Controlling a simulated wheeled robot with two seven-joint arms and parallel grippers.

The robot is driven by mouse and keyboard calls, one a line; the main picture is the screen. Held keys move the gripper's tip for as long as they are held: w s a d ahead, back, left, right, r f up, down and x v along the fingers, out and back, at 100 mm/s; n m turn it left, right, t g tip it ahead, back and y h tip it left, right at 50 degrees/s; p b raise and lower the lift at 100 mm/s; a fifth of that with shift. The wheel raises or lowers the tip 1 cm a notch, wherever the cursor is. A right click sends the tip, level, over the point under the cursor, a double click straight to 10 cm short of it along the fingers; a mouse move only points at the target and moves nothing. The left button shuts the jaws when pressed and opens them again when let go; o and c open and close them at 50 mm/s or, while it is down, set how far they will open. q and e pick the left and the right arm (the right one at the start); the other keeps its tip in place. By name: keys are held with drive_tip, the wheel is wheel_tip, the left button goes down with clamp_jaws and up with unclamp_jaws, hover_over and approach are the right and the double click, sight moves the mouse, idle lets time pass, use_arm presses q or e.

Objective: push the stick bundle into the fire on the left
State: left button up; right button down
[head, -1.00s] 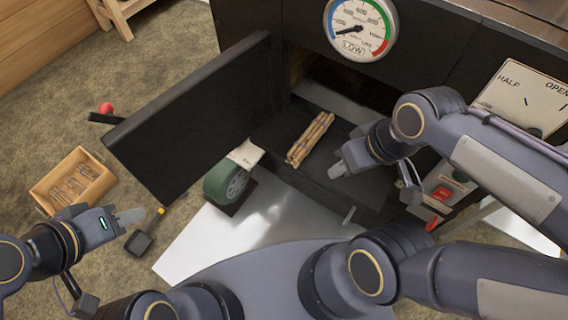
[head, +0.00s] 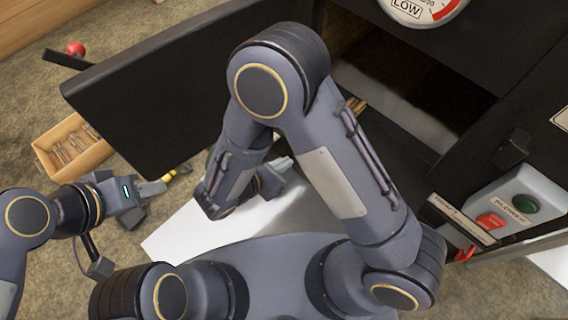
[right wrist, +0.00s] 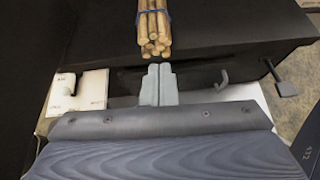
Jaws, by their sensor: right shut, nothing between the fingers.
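The stick bundle (right wrist: 153,28), tan sticks tied with a blue band, lies on the dark ledge in the right wrist view, its cut ends facing my gripper. In the head view my right arm covers most of it; a few stick ends (head: 356,105) show. My right gripper (right wrist: 158,85) is shut and empty, its tips just short of the bundle's near end and lined up with it. It also shows in the head view (head: 284,164). The dark firebox opening (head: 400,85) lies beyond; no flames are visible. My left gripper (head: 153,188) hangs at the left, away from the bundle; its finger gap is unclear.
The black firebox door (head: 150,95) stands open on the left. A wooden box (head: 45,150) of small items sits on the floor. A control box (head: 515,205) with red and green buttons is at right. A pale card (right wrist: 78,92) is beside the ledge.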

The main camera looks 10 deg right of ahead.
drive_tip(key=shift+n+t, duration=0.3)
drive_tip(key=shift+w+d+r+b+x, duration=0.25)
drive_tip(key=shift+r+b+x, duration=0.55)
drive_tip(key=shift+x, duration=2.75)
drive_tip(key=shift+w+d+r+b+x, duration=0.3)
drive_tip(key=shift+r+b+x, duration=0.45)
drive_tip(key=shift+x, duration=2.75)
drive_tip(key=shift+w+d+r+b+x, duration=0.25)
drive_tip(key=shift+r+b+x, duration=0.5)
drive_tip(key=shift+x, duration=2.8)
drive_tip(key=shift+f, duration=0.2)
drive_tip(key=f+p+v, duration=0.2)
drive_tip(key=v, duration=1)
drive_tip(key=shift+s+a+r, duration=0.15)
drive_tip(key=shift+s+a, duration=0.3)
drive_tip(key=shift+a, duration=0.15)
